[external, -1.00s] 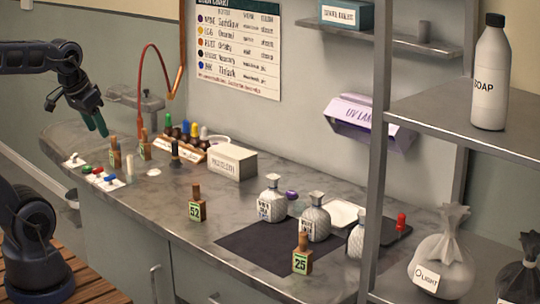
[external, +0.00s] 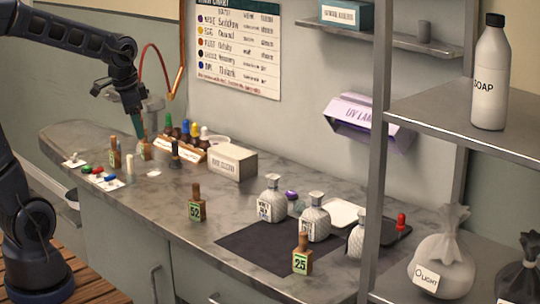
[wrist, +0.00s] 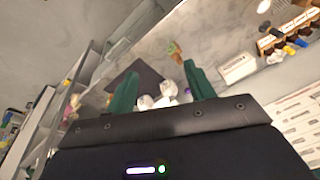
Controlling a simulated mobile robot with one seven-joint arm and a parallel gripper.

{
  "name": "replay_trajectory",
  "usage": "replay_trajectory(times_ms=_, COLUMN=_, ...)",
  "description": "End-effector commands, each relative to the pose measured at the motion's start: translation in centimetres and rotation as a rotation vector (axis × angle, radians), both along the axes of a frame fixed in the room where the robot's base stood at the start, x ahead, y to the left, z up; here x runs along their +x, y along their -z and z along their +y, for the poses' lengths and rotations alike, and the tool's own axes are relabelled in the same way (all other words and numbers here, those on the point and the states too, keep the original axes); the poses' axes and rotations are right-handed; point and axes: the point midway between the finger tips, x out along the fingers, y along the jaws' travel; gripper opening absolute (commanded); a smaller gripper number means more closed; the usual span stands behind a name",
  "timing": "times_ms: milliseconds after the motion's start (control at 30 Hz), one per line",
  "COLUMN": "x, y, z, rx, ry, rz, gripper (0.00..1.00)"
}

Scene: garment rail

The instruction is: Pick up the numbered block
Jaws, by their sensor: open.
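One marked 52 (external: 196,205) stands near the middle, and one marked 25 (external: 302,258) stands near the front edge by the dark mat. Two more, with numbers too small to read, stand at the left, one (external: 115,155) beside the coloured buttons and one (external: 146,149) just below my gripper (external: 139,131). My gripper is open and empty, with green fingers; they also show spread in the wrist view (wrist: 162,86). A small brown and green block (wrist: 174,50) shows beyond them.
White textured bottles (external: 316,222) stand by the dark mat (external: 255,248). A white box (external: 232,162) and several dropper bottles (external: 190,137) stand behind the blocks. A metal shelf post (external: 377,150) rises at the right. The counter around block 52 is clear.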

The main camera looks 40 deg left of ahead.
Motion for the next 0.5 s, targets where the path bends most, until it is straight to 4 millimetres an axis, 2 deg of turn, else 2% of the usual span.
replay_trajectory(times_ms=100, x=2.7, y=1.5, z=-0.1, rx=0.021, ry=0.089, rz=0.038, gripper=0.54)
replay_trajectory(times_ms=267, x=6.1, y=3.6, z=-0.2, rx=0.046, ry=0.215, rz=0.083, gripper=0.54)
replay_trajectory(times_ms=500, x=11.0, y=7.7, z=-0.3, rx=0.069, ry=0.405, rz=0.148, gripper=0.54)
